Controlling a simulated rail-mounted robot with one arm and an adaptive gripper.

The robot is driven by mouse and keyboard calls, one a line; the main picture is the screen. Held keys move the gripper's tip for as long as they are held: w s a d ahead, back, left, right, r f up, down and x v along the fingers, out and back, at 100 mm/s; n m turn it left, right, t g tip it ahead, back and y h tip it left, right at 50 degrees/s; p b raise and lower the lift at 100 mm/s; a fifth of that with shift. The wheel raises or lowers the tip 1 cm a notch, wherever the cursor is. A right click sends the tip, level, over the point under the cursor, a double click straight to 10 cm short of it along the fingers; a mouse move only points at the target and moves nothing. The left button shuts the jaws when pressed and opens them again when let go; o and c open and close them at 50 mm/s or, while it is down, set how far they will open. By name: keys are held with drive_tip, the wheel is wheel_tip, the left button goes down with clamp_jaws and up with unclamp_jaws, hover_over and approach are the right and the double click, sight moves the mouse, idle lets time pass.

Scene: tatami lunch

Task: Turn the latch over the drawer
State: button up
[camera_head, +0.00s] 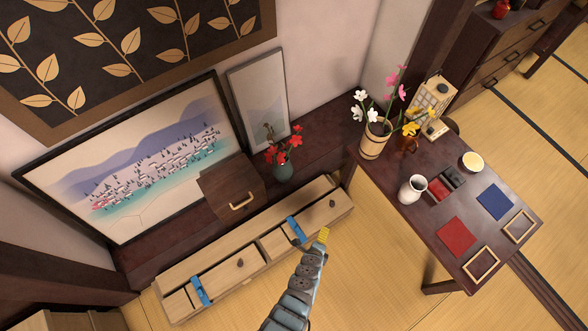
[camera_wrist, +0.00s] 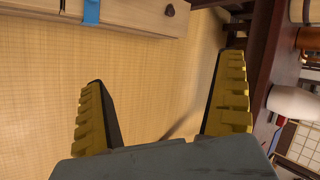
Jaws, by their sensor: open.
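A low light-wood chest (camera_head: 250,258) with drawers and dark knobs stands against the dark ledge. One blue latch (camera_head: 295,229) sits on its front towards the right, and another blue latch (camera_head: 201,291) sits near its left end. One blue latch (camera_wrist: 91,11) also shows at the top of the wrist view, cut by the edge, with a dark knob (camera_wrist: 169,10) to its right. My gripper (camera_head: 323,236) is just right of and in front of the right latch, apart from the chest in the wrist view. Its yellow-padded fingers (camera_wrist: 164,72) are open, with nothing between them.
A dark low table (camera_head: 425,236) stands to the right, holding a white vase (camera_head: 412,189), flower pots and coloured squares. A brown box (camera_head: 228,203) with a gold handle and a red-flower vase (camera_head: 283,173) stand behind the chest. Tatami floor (camera_head: 375,280) in front is clear.

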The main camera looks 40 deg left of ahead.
drive_tip(key=s+a+f+m+g+y+b, duration=0.1)
drive_tip(key=s+a+f+g+y+b, duration=0.1)
drive_tip(key=s+a+f+b, duration=0.3)
drive_tip(key=s+a+f+m+g+y+b, duration=0.1)
drive_tip(key=s+a+f+y, duration=0.25)
drive_tip(key=a, duration=0.35)
drive_tip(key=s+a+r+m+g+y+b, duration=0.1)
drive_tip(key=a+m+y+b, duration=0.15)
drive_tip(key=a, duration=0.25)
drive_tip(key=s+a+r+m+y+b, duration=0.1)
drive_tip(key=s+a+y+b, duration=0.1)
drive_tip(key=a+b, duration=0.3)
drive_tip(key=shift+w+r+b+x, duration=0.1)
drive_tip(key=shift+b+x, duration=1.85)
drive_tip(key=shift+x, duration=1.05)
drive_tip(key=shift+w+r+b+x, duration=0.1)
drive_tip(key=shift+b+x, duration=1.8)
drive_tip(key=shift+x, duration=1.1)
drive_tip(key=shift+w+r+b+x, duration=0.15)
drive_tip(key=shift+b+x, duration=1.8)
drive_tip(key=shift+x, duration=1.05)
drive_tip(key=shift+f, duration=0.1)
drive_tip(key=c, duration=1)
drive_tip(key=shift+c, duration=0.4)
